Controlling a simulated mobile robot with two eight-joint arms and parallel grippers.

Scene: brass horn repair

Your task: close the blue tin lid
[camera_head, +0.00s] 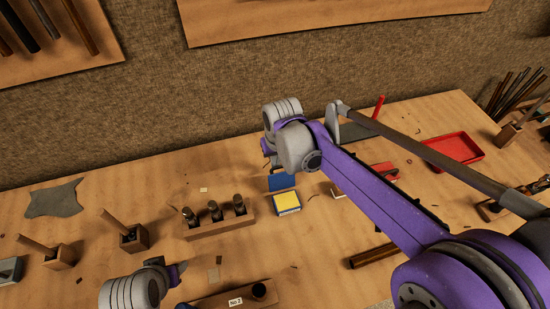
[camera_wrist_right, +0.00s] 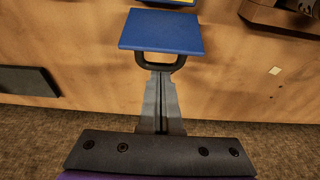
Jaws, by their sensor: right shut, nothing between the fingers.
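The blue tin (camera_head: 287,202) stands on the bench with its lid (camera_head: 281,182) raised at the back edge; yellow shows inside the tin. In the right wrist view the blue lid (camera_wrist_right: 162,32) fills the upper middle, and a sliver of the tin (camera_wrist_right: 172,2) shows beyond it.
A wooden block (camera_head: 222,225) with several dark pieces stands left of the tin. A block labelled No 2 (camera_head: 234,300) is at the front. A red tray (camera_head: 452,148) lies at the right. My right arm crosses above the bench's right half. The wall is close behind.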

